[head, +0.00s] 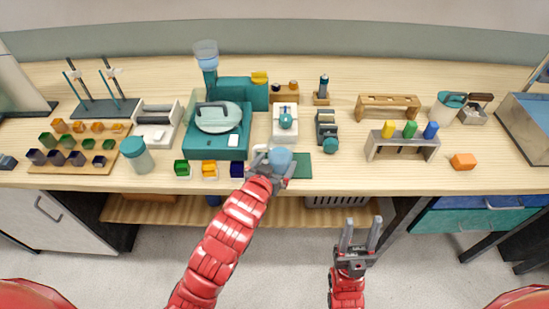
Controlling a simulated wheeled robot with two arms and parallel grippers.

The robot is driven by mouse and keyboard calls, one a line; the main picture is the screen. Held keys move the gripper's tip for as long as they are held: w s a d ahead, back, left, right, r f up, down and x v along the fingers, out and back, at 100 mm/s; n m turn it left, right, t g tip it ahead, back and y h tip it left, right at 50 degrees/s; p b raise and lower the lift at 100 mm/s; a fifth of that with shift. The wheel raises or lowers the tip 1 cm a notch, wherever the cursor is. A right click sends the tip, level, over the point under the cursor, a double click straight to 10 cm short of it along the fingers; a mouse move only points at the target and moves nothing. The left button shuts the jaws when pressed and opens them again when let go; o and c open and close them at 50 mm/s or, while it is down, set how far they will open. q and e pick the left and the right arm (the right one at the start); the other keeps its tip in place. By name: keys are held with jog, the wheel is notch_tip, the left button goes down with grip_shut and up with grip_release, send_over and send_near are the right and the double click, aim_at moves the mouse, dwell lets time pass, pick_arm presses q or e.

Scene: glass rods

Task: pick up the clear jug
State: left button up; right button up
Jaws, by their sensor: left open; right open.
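A pale blue, rounded vessel (280,157), which looks like the clear jug, stands near the front edge of the table beside a dark green mat (301,168). My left gripper (274,161) is open at its near side, with its fingers close around it. I cannot tell whether they touch it. The gripper hides the vessel's lower part, and no handle can be made out. My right gripper (360,232) is open and empty, in front of the table and below its top.
Small green (182,168), orange (209,168) and dark blue (237,170) blocks stand left of the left gripper. A teal machine (218,148) is behind them. A teal-lidded jar (140,160) stands further left.

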aim_at(276, 160)
pick_arm(q)
jog(key=shift+w+d, duration=0.1)
jog(key=shift+w, duration=0.3)
jog(key=shift+p+x, duration=0.8)
jog(key=shift+x, duration=1.2)
jog(key=shift+f, duration=0.2)
jog(key=shift+c, duration=0.3)
jog(key=c, duration=1.3)
jog(key=shift+o, duration=0.2)
jog(key=shift+r, duration=0.1)
